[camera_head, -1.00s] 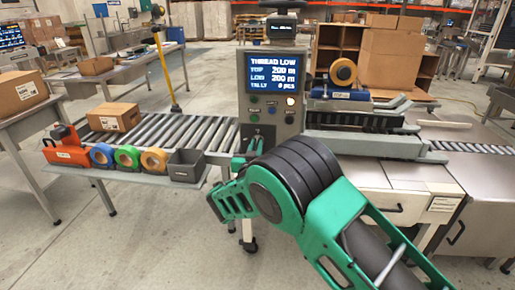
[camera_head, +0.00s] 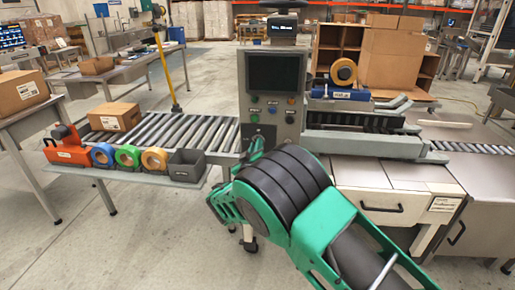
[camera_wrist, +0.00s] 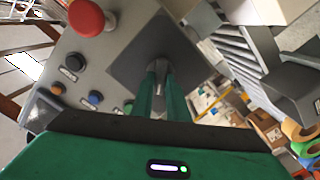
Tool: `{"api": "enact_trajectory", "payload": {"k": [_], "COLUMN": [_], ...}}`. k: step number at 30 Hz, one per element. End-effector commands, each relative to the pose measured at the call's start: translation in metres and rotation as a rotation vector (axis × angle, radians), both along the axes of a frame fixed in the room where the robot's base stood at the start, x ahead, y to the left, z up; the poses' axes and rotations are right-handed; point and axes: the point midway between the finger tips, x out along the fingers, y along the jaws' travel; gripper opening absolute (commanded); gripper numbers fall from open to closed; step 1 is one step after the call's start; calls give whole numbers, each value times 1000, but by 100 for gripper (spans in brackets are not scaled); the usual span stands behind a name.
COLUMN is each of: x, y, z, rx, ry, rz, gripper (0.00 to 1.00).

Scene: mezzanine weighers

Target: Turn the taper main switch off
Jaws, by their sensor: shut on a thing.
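The taper's control box (camera_head: 243,108) stands upright behind the roller conveyor, its screen (camera_head: 276,72) dark. My gripper (camera_head: 257,143) reaches the lower part of the box. In the wrist view my gripper (camera_wrist: 159,74) has its green fingers closed on the small grey main switch (camera_wrist: 157,63), in the middle of a dark square plate (camera_wrist: 132,62). The fingers hide most of the switch, so its exact angle is hard to tell.
A red mushroom button (camera_wrist: 88,17) sits close to my fingers, with a blue button (camera_wrist: 95,97) nearby. An orange tape dispenser (camera_head: 68,152), tape rolls (camera_head: 128,157) and a grey bin (camera_head: 185,168) line the shelf at left. A carton (camera_head: 114,117) rests on the rollers.

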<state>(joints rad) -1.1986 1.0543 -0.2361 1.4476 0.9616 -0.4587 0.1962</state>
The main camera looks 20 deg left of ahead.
Motion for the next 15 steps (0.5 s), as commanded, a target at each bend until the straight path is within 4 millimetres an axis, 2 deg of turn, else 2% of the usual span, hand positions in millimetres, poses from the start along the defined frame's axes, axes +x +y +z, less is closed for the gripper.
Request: {"api": "enact_trajectory", "payload": {"k": [15], "x": [-2], "y": [3], "z": [-4], "rx": [-476], "ry": [-112], "rz": [3], "gripper": [0]}}
